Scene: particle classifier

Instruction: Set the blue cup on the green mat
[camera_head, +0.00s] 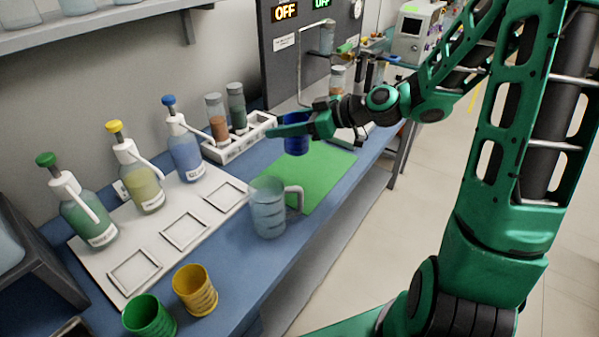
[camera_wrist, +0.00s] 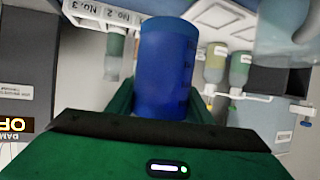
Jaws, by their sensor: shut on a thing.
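The blue cup (camera_head: 297,136) is held in my gripper (camera_head: 290,127) over the far part of the green mat (camera_head: 318,172). In the wrist view the blue cup (camera_wrist: 166,68) fills the middle, between the green fingers of my gripper (camera_wrist: 165,100). The fingers are shut on it. The fingers hide part of the cup in the head view. I cannot tell whether the cup's bottom touches the mat or is just above it.
A clear jug (camera_head: 268,208) stands at the mat's near left edge. A white rack (camera_head: 240,140) with vials is left of the mat. Pump bottles (camera_head: 143,183) stand on a white board. A green cup (camera_head: 149,316) and a yellow cup (camera_head: 195,290) are at the near end.

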